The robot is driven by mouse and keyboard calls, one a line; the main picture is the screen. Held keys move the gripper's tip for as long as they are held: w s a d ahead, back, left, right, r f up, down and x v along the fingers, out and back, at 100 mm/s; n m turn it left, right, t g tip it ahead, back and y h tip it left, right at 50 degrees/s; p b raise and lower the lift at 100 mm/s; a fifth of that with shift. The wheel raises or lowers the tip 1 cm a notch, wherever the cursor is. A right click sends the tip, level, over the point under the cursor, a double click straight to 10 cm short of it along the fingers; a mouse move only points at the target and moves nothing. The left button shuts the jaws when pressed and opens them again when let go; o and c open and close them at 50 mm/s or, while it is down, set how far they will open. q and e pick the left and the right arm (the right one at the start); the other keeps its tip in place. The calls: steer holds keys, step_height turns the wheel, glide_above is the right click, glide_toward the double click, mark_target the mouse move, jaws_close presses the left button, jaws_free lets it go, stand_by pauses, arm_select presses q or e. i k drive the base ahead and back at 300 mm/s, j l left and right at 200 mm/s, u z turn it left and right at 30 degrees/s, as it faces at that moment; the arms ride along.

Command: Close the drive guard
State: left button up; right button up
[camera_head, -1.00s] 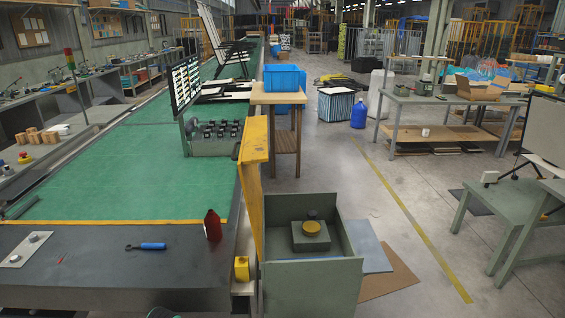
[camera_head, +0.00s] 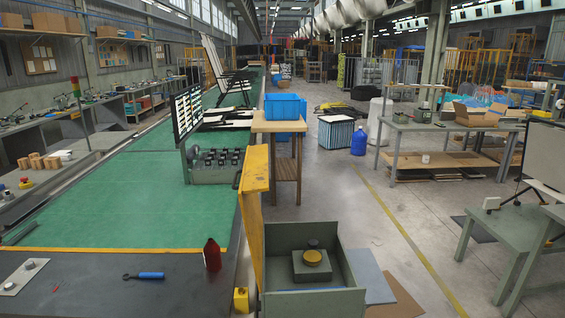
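A yellow panel (camera_head: 254,174), which looks like the drive guard, stands upright and open along the left side of a grey open-topped box (camera_head: 335,303). Inside the box is a grey block with a round yellow disc (camera_head: 312,258) and a small dark knob on top. The box's front wall is partly cut off by the bottom edge of the view. The panel's lower end and its hinge are not clearly visible. Neither of my grippers is in view.
A red bottle-like object (camera_head: 212,255), a blue-handled tool (camera_head: 150,275) and a small yellow block (camera_head: 241,299) are at the front of the green-topped line (camera_head: 120,215). A wooden stand (camera_head: 278,127) is behind the panel. Open floor (camera_head: 350,205) lies to the right.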

mark_target(254, 180)
steer(key=j+z, duration=0.4)
steer(key=j, duration=1.3)
steer(key=j+z, duration=0.25)
steer(key=i+l, duration=0.1)
steer(key=i, duration=0.25)
